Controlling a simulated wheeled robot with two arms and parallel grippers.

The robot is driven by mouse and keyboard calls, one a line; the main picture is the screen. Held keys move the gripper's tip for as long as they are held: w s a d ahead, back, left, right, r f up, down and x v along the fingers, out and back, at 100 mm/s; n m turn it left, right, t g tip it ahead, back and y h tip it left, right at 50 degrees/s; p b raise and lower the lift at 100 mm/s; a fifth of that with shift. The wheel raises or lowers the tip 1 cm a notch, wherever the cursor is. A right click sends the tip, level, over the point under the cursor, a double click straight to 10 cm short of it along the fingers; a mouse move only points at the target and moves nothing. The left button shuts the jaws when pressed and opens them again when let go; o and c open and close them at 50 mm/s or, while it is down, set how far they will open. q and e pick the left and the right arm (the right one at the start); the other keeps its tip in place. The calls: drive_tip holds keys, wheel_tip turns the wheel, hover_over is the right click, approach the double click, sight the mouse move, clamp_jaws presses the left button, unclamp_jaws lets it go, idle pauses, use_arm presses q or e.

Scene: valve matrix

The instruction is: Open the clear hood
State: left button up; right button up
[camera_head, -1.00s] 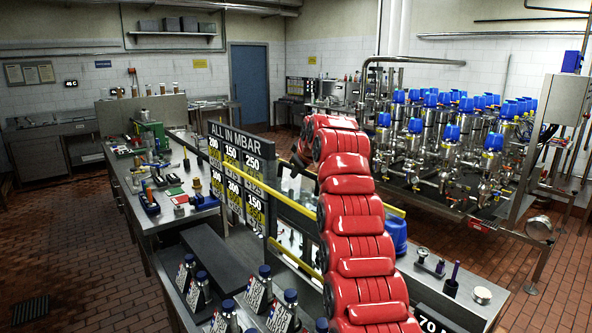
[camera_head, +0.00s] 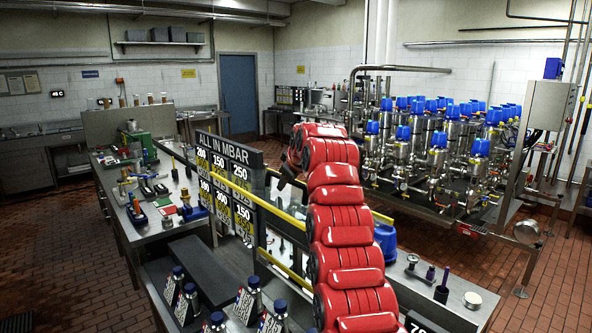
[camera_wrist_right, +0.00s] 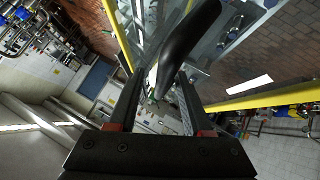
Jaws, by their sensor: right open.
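My right arm reaches away from me in the head view, and its dark right gripper (camera_head: 287,170) shows partly at its far end, left of the red links. In the right wrist view the right gripper (camera_wrist_right: 160,78) is open. A thick black curved bar, which looks like a handle (camera_wrist_right: 187,45), lies just beyond and partly between its fingers; I cannot tell if they touch. Clear panels with yellow rails (camera_head: 262,203) stand behind the sign in the head view and seem to be the clear hood. My arm hides much of it. My left gripper is not in view.
A sign board (camera_head: 229,150) stands on the near bench left of my arm. Several blue-capped bottles (camera_head: 187,298) stand in front of it. Tools crowd the left bench (camera_head: 150,224). Steel valves with blue caps (camera_head: 437,140) fill the right back. Brick floor is clear at left.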

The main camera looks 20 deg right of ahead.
drive_tip(key=b+v, duration=0.1)
drive_tip(key=v, duration=0.4)
drive_tip(key=p+v, duration=0.6)
drive_tip(key=v, duration=0.5)
drive_tip(key=shift+s+r, duration=0.25)
